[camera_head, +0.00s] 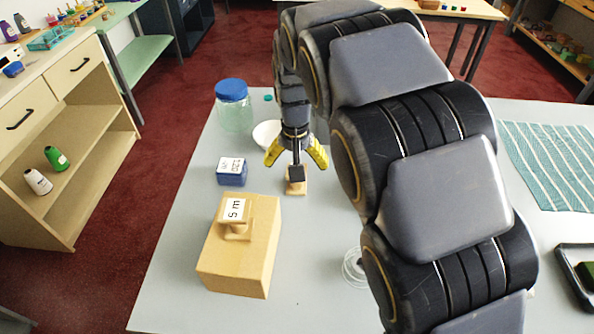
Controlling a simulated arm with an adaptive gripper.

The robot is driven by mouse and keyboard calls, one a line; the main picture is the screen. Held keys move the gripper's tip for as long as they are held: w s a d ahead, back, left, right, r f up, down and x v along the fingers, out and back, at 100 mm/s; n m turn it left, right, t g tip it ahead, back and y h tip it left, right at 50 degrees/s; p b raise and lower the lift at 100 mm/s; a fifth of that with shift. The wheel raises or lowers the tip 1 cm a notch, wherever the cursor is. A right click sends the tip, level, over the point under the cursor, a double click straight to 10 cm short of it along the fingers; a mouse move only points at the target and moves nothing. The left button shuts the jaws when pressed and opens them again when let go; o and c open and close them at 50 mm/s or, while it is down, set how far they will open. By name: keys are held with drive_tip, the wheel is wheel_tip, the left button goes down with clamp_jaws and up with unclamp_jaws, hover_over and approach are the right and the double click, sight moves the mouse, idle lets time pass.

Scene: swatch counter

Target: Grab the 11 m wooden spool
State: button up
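My gripper (296,160) points down with its yellow fingers spread apart. It is over a small wooden spool (296,188) with a dark part, standing on the grey table. The fingers are at or just above the top of this spool, and I cannot tell whether they touch it. No 11 m label shows on it. Another wooden spool (238,228), with a white label that seems to read 5 m, stands on a tan box (236,272) in front and to the left.
A blue box (231,178) with a white label, a blue-lidded jar (233,105) and a white bowl (266,134) stand near my gripper. A clear coiled thing (353,268) is partly behind my arm. A striped teal cloth (556,165) and dark tray (575,290) lie right.

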drive_tip(key=f, duration=0.4)
drive_tip(key=w+f, duration=0.1)
drive_tip(key=f, duration=0.1)
drive_tip(key=shift+f, duration=0.15)
drive_tip(key=c, duration=1.2)
